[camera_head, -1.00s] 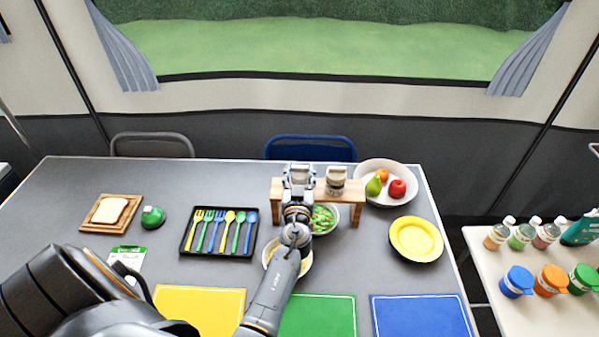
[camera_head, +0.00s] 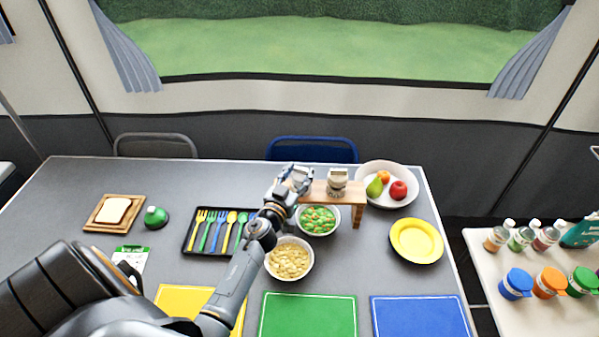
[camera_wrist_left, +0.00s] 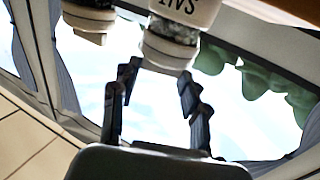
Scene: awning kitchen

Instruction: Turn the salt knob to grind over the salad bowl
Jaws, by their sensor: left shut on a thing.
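The salt knob (camera_wrist_left: 180,30) is a white-and-grey grinder top with upside-down "SALT" lettering in the left wrist view. My left gripper (camera_head: 297,176) is at the left end of the wooden rack (camera_head: 318,191) and largely hides the knob there in the head view. In the wrist view its two dark fingers (camera_wrist_left: 160,75) reach up at either side of the salt knob's lower end, and it is shut on the knob. The salad bowl (camera_head: 318,220), with green and orange pieces, stands at the rack's front. My right gripper is not in view.
A second grinder knob (camera_head: 337,183) sits on the rack to the right. A bowl of pale food (camera_head: 290,258) stands in front, close to my left arm. A fruit bowl (camera_head: 375,169), yellow plate (camera_head: 416,240) and cutlery tray (camera_head: 191,246) are nearby.

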